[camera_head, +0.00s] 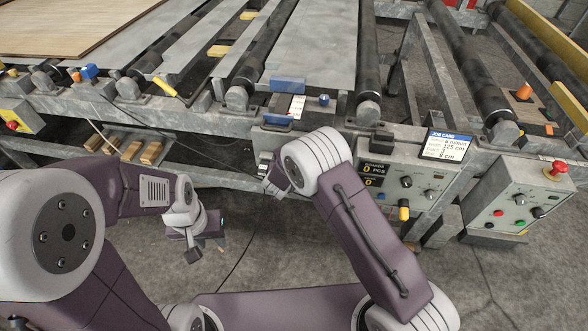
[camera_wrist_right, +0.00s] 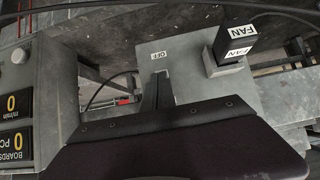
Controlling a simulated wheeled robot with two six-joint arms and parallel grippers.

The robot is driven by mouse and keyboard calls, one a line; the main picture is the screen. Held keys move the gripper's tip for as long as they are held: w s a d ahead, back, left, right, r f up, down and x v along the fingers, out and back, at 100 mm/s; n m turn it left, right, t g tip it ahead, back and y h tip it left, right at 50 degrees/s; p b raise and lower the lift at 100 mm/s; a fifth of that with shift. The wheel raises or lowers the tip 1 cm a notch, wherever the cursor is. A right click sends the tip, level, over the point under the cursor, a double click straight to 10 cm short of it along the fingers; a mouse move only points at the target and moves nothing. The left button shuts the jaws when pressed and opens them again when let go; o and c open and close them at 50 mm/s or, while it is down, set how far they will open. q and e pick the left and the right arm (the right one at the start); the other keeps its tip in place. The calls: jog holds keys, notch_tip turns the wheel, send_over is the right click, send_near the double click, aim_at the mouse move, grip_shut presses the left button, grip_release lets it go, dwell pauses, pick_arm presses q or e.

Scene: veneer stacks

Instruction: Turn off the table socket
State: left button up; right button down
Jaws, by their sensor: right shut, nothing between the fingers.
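In the right wrist view, a grey socket box (camera_wrist_right: 195,88) carries a small white label that appears to read OFF and a black plug block (camera_wrist_right: 231,52) with FAN labels. The shut, empty fingers of my right gripper (camera_wrist_right: 157,92) overlap the box's face below the small label. I cannot tell whether they touch it. Any switch there is hidden or too small to make out. In the head view my right wrist hides most of this spot at the table's front edge. My left gripper (camera_head: 207,246) hangs low over the floor, away from the table; its jaw opening is unclear.
A counter panel (camera_head: 385,185) with knobs and a yellow-black switch is right of my right wrist, beneath a job card (camera_head: 441,145). A control box (camera_head: 515,200) with a red button stands farther right. Rollers and grey boards cover the table. A cable crosses the wrist view.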

jog(key=shift+w+f, duration=0.15)
jog(key=shift+f, duration=0.55)
jog(key=shift+r+p, duration=0.15)
jog(key=shift+p, duration=0.25)
jog(key=shift+r+p, duration=0.7)
jog(key=shift+p, duration=0.1)
